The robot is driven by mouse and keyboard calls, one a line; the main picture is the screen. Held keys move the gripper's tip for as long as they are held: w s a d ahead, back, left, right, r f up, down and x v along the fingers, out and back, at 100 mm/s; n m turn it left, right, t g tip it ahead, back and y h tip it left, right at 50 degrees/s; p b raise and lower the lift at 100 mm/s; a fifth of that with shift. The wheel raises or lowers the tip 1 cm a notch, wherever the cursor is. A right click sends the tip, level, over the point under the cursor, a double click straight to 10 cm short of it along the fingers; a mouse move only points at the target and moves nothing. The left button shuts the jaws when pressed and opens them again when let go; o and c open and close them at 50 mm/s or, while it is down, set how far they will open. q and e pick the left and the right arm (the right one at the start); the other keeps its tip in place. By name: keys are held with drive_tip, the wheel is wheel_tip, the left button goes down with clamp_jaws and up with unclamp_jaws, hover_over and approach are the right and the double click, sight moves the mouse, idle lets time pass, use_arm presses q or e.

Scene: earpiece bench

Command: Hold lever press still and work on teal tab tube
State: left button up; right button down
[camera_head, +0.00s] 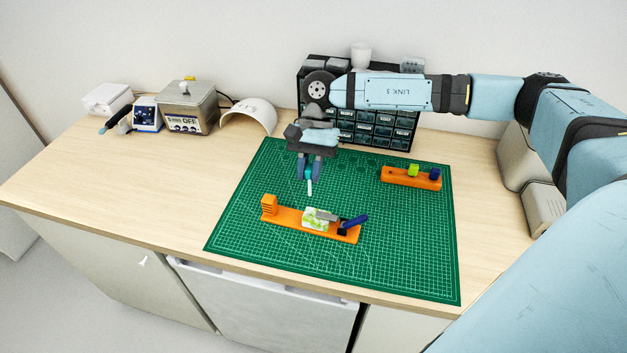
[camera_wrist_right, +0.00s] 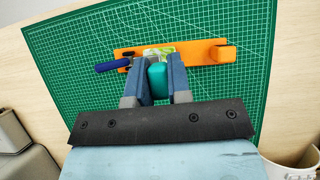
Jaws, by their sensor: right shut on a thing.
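The lever press is an orange base (camera_head: 285,219) with an upright orange block at its left end and a dark blue lever (camera_head: 354,225) at its right. A pale green and white piece sits on it near the lever. My right gripper (camera_head: 309,178) is above the mat, behind the press, shut on the teal tab tube (camera_head: 309,176). The tube's pale lower end points down, apart from the press. In the right wrist view the teal part (camera_wrist_right: 157,80) shows between the fingers, and the press (camera_wrist_right: 195,52) lies beyond. My left gripper is not in view.
An orange rack (camera_head: 400,180) with a green and a blue piece stands on the green cutting mat (camera_head: 400,245) at right. A dark drawer cabinet (camera_head: 370,130) stands behind the mat. Several devices, including a hot-plate-like box (camera_head: 188,105), stand at back left. The table's left part is clear.

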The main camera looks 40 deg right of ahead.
sight(309, 181)
drive_tip(key=shift+w+d+f+m, duration=0.15)
drive_tip(key=shift+f+m, duration=0.05)
drive_tip(key=shift+m, duration=0.1)
drive_tip(key=shift+w, duration=0.1)
drive_tip(key=shift+f, duration=0.3)
drive_tip(key=shift+f+b, duration=0.3)
drive_tip(key=shift+f, duration=0.4)
wheel_tip(309, 181, down, 3)
drive_tip(key=shift+b, duration=0.5)
wheel_tip(309, 181, up, 2)
drive_tip(key=shift+r+p, duration=0.1)
drive_tip(key=shift+p, duration=0.25)
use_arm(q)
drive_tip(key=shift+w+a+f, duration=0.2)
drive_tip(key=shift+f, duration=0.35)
use_arm(e)
drive_tip(key=shift+r, duration=0.8)
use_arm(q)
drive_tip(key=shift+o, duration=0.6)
